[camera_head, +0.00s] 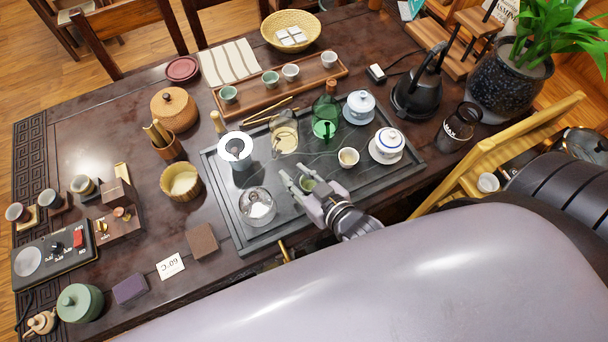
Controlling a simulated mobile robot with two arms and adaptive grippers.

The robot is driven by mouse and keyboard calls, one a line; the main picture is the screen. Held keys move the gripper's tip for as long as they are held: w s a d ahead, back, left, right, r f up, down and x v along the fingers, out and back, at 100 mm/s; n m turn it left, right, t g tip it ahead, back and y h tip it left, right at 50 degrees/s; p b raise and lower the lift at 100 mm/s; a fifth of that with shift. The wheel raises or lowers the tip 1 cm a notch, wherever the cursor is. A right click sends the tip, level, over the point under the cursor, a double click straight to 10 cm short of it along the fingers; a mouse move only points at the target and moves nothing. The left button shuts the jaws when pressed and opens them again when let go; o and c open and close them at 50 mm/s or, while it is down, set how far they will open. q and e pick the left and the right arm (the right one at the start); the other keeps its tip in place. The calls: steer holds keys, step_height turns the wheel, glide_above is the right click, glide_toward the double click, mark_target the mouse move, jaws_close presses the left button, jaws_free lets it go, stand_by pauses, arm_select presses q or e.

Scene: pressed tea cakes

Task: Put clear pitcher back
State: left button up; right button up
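A clear glass pitcher (284,139) stands upright on the dark tea tray (405,172), left of a green glass bottle (326,117). A rounder clear glass vessel (257,207) stands at the tray's front left. I cannot tell for sure which of the two is the task's pitcher. My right gripper (297,180) is over the front of the tray, fingers spread and pointing away from me. The gripper is apart from both glass vessels. My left gripper is out of view.
A white-topped cylinder (235,148), a small cup (348,157), a lidded white bowl (389,144) and a pale blue lidded bowl (360,106) crowd the tray. A black kettle (417,94) stands to the right.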

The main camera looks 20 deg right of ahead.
steer(key=shift+v, duration=1.5)
